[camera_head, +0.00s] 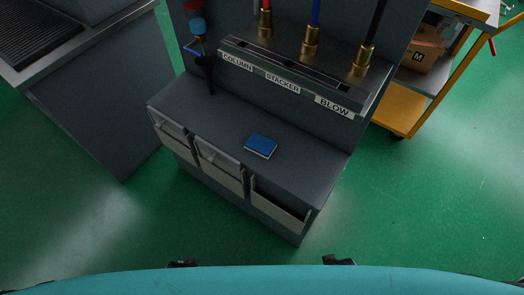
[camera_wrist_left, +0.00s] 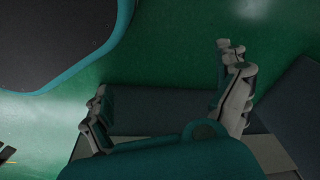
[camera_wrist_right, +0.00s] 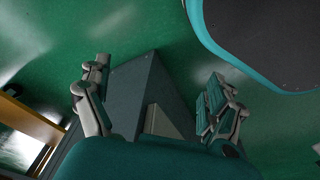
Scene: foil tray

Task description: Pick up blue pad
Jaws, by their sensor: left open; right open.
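The blue pad (camera_head: 261,145) lies flat on the grey top of the cabinet (camera_head: 225,125) in the head view, right of the middle of that surface. My left gripper (camera_wrist_left: 165,75) is open and empty in the left wrist view, with its fingers wide apart. My right gripper (camera_wrist_right: 152,80) is open and empty in the right wrist view. Both are away from the pad, which I do not see in either wrist view. In the head view only small dark tips show at the bottom edge, so the grippers are mostly hidden there.
A ledge labelled COLUMN, STACKER and BLOW (camera_head: 282,86) with brass fittings and hoses overhangs behind the pad. Bins (camera_head: 220,170) line the cabinet's front. A yellow cart (camera_head: 400,107) with a cardboard box (camera_head: 422,52) stands at right. Green floor (camera_head: 420,210) is clear at front right.

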